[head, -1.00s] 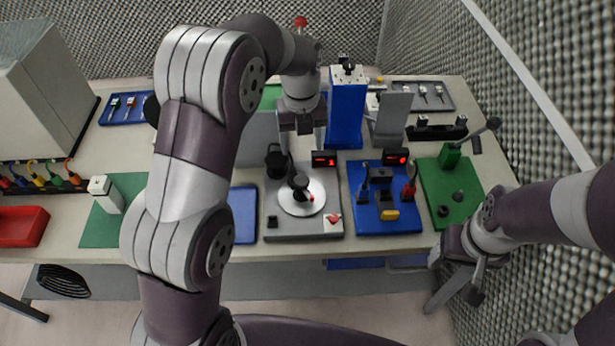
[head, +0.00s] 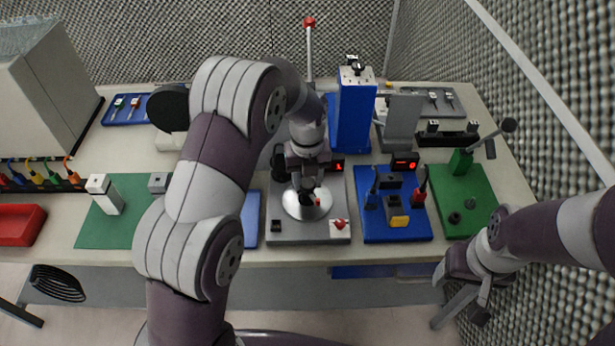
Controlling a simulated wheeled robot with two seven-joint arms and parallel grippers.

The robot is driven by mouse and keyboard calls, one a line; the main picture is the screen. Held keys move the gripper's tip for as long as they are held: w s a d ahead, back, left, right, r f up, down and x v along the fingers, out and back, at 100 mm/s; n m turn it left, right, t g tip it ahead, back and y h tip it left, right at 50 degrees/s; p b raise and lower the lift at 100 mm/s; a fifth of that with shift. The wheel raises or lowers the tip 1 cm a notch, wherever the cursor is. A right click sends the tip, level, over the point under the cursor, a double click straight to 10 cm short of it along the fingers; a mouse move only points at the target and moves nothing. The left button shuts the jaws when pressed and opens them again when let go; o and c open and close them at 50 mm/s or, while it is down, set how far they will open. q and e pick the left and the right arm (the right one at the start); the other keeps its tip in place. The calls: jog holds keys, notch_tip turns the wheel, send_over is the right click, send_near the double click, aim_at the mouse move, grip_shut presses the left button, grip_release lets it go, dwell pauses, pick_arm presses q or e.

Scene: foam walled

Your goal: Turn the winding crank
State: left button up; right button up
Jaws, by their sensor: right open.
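My right gripper (head: 462,300) is open and empty, in front of the table's front edge, below that board.
A blue board (head: 400,232) with a red display and a yellow block lies right of the grey plate. A tall blue tower (head: 353,118) stands behind. A white block (head: 104,193) stands on the left green mat (head: 95,232). A red tray (head: 18,226) is at far left.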

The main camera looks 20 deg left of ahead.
pick_arm(q)
jog(key=c, duration=0.4)
jog(key=shift+r+n, duration=0.1)
jog(key=shift+n, duration=0.5)
